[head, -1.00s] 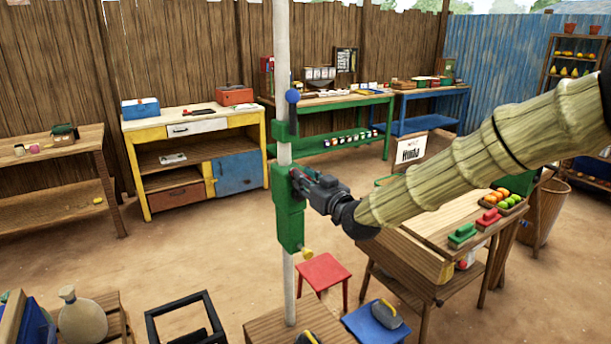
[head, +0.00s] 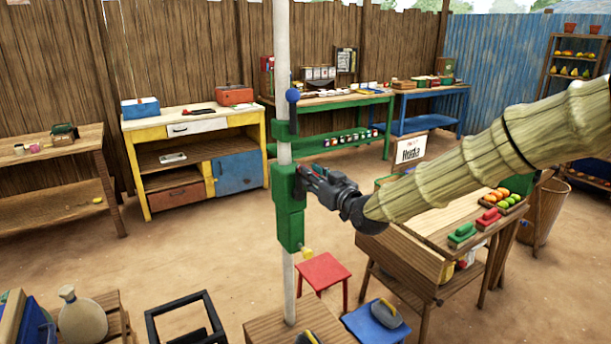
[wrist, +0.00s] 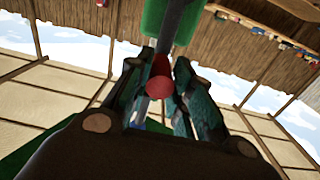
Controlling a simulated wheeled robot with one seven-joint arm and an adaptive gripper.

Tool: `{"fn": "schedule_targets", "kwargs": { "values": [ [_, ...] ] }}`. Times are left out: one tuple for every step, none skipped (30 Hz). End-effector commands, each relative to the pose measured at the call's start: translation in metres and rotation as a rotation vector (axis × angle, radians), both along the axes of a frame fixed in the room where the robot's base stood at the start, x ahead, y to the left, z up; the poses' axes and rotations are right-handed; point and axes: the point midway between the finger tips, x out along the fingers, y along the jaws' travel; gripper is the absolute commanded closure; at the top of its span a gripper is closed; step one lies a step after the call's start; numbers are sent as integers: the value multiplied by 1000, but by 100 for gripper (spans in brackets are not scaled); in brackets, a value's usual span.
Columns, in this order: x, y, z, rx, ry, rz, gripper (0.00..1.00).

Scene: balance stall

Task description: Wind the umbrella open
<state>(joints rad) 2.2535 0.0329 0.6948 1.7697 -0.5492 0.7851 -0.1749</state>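The white umbrella pole (head: 283,60) stands upright left of the middle in the head view; its canopy is out of view. A green winding box (head: 289,215) is fixed around it, with a blue knob (head: 292,96) above and a yellow knob (head: 307,252) below. My gripper (head: 306,176) is at the right side of the box. In the wrist view, a red crank handle (wrist: 159,80) lies between my two fingers, its end toward the camera. The fingers look closed on it. The crank arm is mostly hidden by my gripper in the head view.
A wooden table (head: 440,225) with colored blocks and fruit stands under my arm at the right. A red stool (head: 323,270) and a wooden crate top (head: 265,328) are near the pole's foot. A yellow bench (head: 135,170) stands behind, with open sandy floor between.

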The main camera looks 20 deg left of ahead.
Motion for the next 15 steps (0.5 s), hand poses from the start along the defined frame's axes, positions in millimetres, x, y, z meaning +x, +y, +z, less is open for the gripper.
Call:
{"fn": "schedule_targets", "kwargs": {
  "values": [
    [0, 0, 0, 1, -1, -1, 68],
    [0, 0, 0, 1, -1, -1, 68],
    [0, 0, 0, 1, -1, -1, 68],
    [0, -1, 0, 1, -1, -1, 68],
    [-1, -1, 0, 1, -1, -1, 67],
    [-2, -3, 0, 0, 0, -1, 63],
    [-3, -4, 0, 0, 0, -1, 58],
    [-4, -6, 0, 1, -1, -1, 54],
    [-6, -8, 0, 1, -1, -1, 54],
    [-7, -10, 1, 0, -1, -1, 54],
    [-9, -12, 0, 1, -1, 0, 54],
    [-11, -14, 0, 0, 0, 0, 54],
    [-12, -16, 0, 0, 0, 0, 54],
    [-14, -18, 0, 0, 0, 0, 54],
    [-15, -21, 0, 0, 0, -1, 54]
  ]
}}
